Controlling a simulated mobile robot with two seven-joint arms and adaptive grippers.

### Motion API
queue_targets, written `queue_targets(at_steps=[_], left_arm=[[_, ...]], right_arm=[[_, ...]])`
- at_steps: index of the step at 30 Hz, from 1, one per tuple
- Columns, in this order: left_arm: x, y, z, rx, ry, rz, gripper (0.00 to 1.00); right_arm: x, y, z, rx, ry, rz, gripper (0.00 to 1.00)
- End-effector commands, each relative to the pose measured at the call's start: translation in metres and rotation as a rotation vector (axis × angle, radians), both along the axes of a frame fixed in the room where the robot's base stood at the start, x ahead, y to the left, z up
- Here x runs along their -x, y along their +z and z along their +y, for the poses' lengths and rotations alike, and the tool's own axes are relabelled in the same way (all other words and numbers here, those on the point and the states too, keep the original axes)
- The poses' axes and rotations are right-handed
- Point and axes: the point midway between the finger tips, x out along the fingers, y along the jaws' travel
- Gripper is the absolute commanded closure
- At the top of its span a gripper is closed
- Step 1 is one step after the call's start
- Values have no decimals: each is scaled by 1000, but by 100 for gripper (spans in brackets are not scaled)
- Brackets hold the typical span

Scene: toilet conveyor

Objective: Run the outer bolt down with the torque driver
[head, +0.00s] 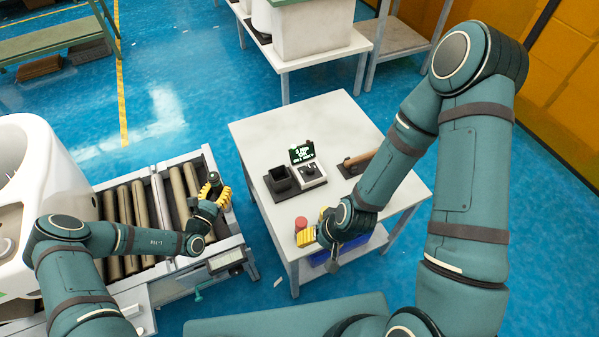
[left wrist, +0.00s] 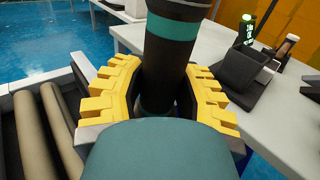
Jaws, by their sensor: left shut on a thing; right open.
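My left gripper (head: 214,192) is shut on the torque driver (left wrist: 168,70), a dark cylinder with teal bands. In the left wrist view, the yellow finger pads (left wrist: 160,95) close on the driver from both sides. In the head view, the driver (head: 213,178) is small, over the conveyor's right edge, and its tip cannot be made out. The white toilet (head: 45,170) stands at the left on the conveyor. I cannot make out the outer bolt. My right gripper (head: 314,226) is open at the table's front edge, close to a red cylinder (head: 301,223).
The roller conveyor (head: 205,157) is at left. The white table (head: 255,130) holds a black open holder (head: 281,184), a device with a lit green screen (head: 302,153) and a brown cylinder (head: 358,159). A blue bin (head: 345,246) is below. Blue floor separates conveyor and table.

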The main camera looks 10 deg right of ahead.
Motion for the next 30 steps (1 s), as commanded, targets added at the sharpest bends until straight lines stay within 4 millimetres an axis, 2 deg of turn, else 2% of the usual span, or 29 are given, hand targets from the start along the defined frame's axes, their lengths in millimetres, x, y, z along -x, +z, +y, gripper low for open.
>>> queue_targets(at_steps=[1, 18, 30], left_arm=[[-1, 6, 0, 1, 0, -4, 100], [-1, 36, 0, 1, 1, -5, 100], [-1, 38, 0, 1, 1, -5, 100]], right_arm=[[0, 5, 0, 0, 0, 0, 38], [0, 31, 0, 0, 0, 0, 38], [0, 33, 0, 0, 0, 0, 38]])
